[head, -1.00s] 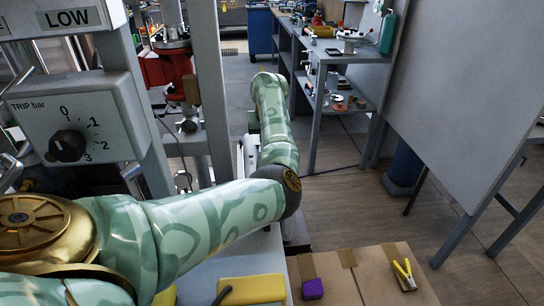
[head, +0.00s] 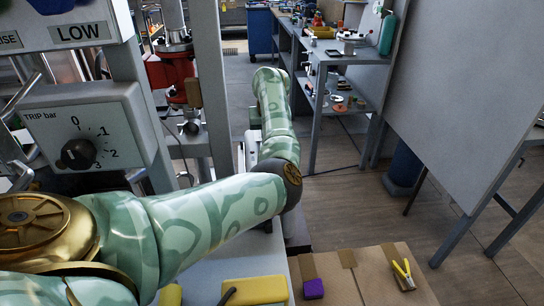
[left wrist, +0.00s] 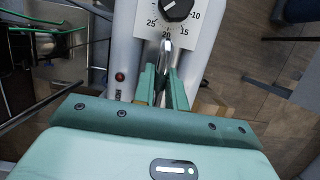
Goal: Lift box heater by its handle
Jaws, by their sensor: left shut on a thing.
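The box heater (left wrist: 205,45) is a pale grey box with a black dial on a white scale plate and a red light, seen in the left wrist view. Its shiny metal handle (left wrist: 166,50) stands between the fingers of my left gripper (left wrist: 166,72), which is shut on it. In the head view my left arm reaches away from me and hides that gripper and most of the heater; a pale part behind the arm may be the heater. I cannot tell whether the heater is off its support. My right gripper is in neither view.
A TRIP bar dial box (head: 85,130) on a grey frame stands close left of my left arm. A red valve body (head: 172,78) is behind it. A cardboard surface (head: 345,285) with a purple block (head: 313,289) and yellow pliers (head: 404,272) lies front right. Open floor is at right.

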